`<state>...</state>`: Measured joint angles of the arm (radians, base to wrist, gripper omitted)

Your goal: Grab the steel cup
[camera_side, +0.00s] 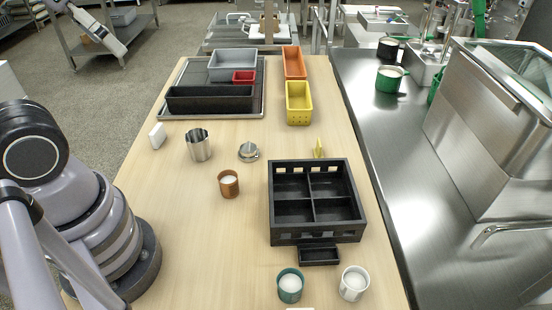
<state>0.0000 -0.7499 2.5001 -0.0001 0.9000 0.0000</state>
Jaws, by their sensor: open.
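The steel cup (199,146) stands upright on the wooden table (170,225), left of centre. It is a shiny, open-topped metal cup, and nothing is touching it. My gripper is not in view, so its place relative to the cup cannot be told.
A white block (157,136) is left of the cup. A small metal piece (248,153) and a brown cup (228,184) are to its right. A black divided crate (317,226) stands further right. A tray (177,112) with bins lies behind. Green (290,286) and white (354,284) cups stand in front.

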